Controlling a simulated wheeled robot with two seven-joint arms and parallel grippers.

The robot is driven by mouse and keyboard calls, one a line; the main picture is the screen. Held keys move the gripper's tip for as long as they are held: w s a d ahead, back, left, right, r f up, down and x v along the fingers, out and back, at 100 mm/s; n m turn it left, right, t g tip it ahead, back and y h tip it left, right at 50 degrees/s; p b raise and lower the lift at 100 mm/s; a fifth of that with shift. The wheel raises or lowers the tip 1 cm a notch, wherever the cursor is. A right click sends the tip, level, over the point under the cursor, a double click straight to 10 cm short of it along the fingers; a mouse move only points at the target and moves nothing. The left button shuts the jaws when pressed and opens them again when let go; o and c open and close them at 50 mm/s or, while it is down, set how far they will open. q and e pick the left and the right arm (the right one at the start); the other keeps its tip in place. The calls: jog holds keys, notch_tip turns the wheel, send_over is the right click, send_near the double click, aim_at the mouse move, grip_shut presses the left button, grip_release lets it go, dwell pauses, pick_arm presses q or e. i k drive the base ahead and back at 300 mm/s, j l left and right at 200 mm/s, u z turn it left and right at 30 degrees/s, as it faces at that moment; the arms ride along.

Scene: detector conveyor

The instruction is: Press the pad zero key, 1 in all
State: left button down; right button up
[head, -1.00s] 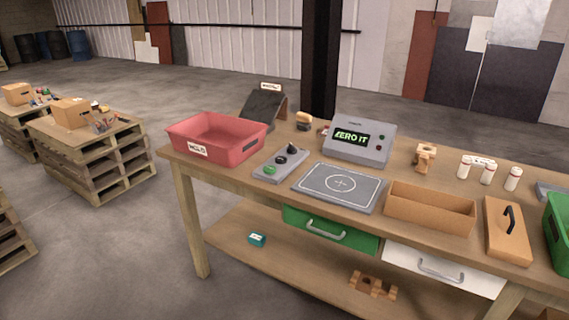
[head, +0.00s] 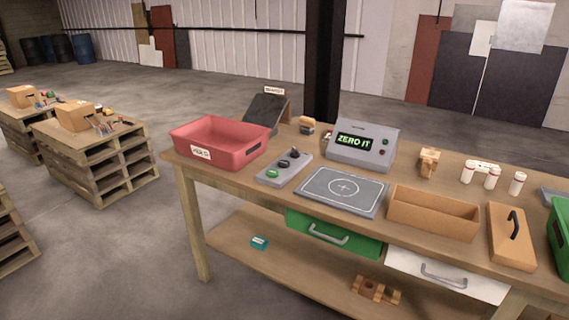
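A grey detector box (head: 362,146) stands at the back of the workbench. Its screen (head: 354,140) reads "ZERO IT" in green, and small green and red buttons sit to the right of the screen. In front of it lies a flat grey pad (head: 342,190) with a white circle and cross mark. Left of the pad is a grey key panel (head: 284,167) with a green key (head: 272,174), a dark middle key (head: 283,164) and a dark key or knob (head: 295,153) at the far end. Key labels are too small to read. Neither gripper shows.
A red bin (head: 218,143) stands left of the key panel. An open cardboard tray (head: 434,222), a wooden lid with a black handle (head: 511,236) and a green bin (head: 561,235) are to the right. White bottles (head: 492,178) and a wooden piece (head: 428,162) stand behind.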

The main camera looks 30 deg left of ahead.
aim_at(282, 164)
jog(key=i+j, duration=0.15)
jog(key=j, duration=0.25)
jog(key=i+j, duration=0.2)
jog(key=j, duration=0.2)
jog(key=i+j, duration=0.15)
jog(key=j, duration=0.25)
jog(key=i+j, duration=0.15)
jog(key=j, duration=0.2)
jog(key=i+j, duration=0.15)
jog(key=j, duration=0.25)
jog(key=i+j, duration=0.2)
jog(key=j, duration=0.2)
jog(key=u, duration=0.05)
